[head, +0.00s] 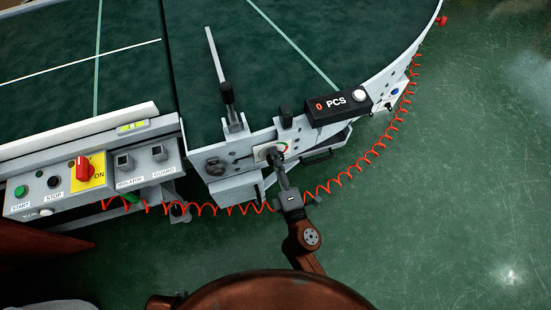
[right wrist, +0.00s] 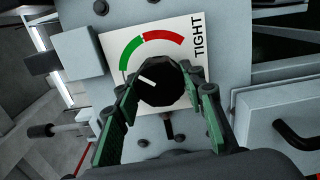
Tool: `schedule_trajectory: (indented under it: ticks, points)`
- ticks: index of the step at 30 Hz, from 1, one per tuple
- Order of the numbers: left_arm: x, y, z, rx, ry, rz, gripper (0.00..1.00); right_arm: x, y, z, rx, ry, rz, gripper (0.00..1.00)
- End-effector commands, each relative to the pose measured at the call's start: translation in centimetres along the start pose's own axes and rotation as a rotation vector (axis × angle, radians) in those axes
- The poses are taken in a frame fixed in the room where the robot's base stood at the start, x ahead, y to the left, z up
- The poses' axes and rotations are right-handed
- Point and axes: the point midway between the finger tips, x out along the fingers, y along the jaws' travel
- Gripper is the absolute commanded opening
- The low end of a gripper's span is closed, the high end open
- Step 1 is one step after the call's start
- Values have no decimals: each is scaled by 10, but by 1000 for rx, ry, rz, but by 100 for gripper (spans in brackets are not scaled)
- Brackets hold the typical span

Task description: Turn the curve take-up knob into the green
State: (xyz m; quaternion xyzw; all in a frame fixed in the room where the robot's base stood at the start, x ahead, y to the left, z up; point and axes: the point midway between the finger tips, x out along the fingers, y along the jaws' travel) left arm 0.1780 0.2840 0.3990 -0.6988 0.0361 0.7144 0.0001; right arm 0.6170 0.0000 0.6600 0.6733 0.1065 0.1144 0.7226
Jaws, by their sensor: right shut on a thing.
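The take-up knob (right wrist: 164,88) is black with a white pointer line. It sits on a white dial plate (right wrist: 187,62) with a green arc (right wrist: 130,52), a red arc (right wrist: 162,35) and the word TIGHT. The pointer faces left and slightly up, toward the lower end of the green arc; its exact reading is hard to tell. My right gripper (right wrist: 162,84) is shut on the knob, one green-padded finger on each side. In the head view my right gripper (head: 277,160) reaches the dial plate (head: 263,152) from below and hides most of the knob. My left gripper is not in view.
A counter box (head: 338,105) reading 0 PCS stands above and right of the dial. A coiled red cable (head: 345,178) hangs along the conveyor's outer side. A control panel (head: 60,185) with a red switch is at left. Open green floor (head: 450,200) lies right.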

Motion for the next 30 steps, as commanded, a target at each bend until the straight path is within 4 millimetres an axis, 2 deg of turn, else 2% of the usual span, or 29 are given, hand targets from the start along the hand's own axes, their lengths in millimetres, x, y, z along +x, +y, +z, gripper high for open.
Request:
schedule_trajectory:
  ticks: [7, 21, 22, 30]
  points:
    - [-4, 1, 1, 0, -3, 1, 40, 0, -2, 0, 63, 0, -3, 13]
    - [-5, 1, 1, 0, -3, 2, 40, 0, -2, -1, 72, 1, -3, 13]
    - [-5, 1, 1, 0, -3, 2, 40, 0, -2, -1, 71, 1, -3, 39]
    - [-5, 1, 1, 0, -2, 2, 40, 0, -1, 0, 71, 1, -2, 55]
